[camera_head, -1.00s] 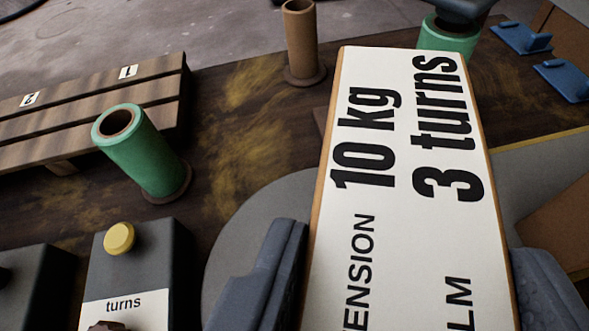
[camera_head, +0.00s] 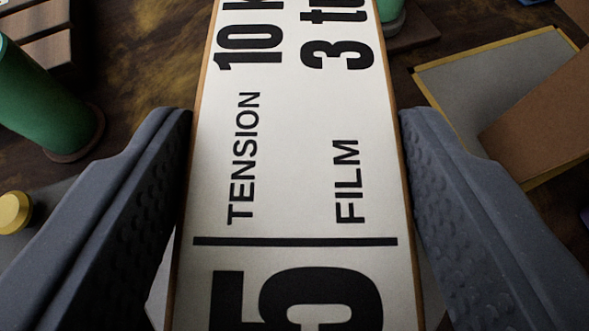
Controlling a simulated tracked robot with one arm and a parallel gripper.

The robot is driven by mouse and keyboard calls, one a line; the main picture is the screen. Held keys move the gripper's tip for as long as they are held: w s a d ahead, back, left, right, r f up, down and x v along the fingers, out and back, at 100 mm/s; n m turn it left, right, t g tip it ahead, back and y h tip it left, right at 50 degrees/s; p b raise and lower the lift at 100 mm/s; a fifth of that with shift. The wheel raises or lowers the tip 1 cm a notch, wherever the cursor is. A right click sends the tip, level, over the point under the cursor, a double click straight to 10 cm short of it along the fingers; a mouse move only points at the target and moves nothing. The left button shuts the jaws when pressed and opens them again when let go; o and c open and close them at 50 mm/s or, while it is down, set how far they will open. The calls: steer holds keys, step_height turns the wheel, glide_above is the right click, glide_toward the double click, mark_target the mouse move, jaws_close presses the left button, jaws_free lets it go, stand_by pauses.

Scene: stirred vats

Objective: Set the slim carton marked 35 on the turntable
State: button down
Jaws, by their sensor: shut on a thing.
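The slim carton (camera_head: 295,180) has a white face with brown edges. Its face reads "TENSION 10 k…", "FILM 3 tu…" and a large 5; the rest of the number is cut off by the bottom edge of the view. My gripper (camera_head: 297,115) is shut on the carton, one grey ridged finger against each long side. The carton fills the middle of the view, and its far end runs out of the top. The turntable is mostly hidden; pale grey slivers beside the carton may be part of it.
A green roll (camera_head: 40,95) stands at left near a slatted wooden rack (camera_head: 45,35). A yellow knob (camera_head: 14,212) is at the left edge. Another green roll (camera_head: 392,22) is partly hidden behind the carton. A grey yellow-edged mat (camera_head: 470,75) carries a brown box (camera_head: 545,120) at right.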

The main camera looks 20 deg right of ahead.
steer(key=c, duration=0.5)
jaws_free()
steer(key=p+v, duration=0.4)
steer(key=v, duration=0.8)
steer(key=shift+p, duration=0.35)
steer(key=shift+r, duration=0.1)
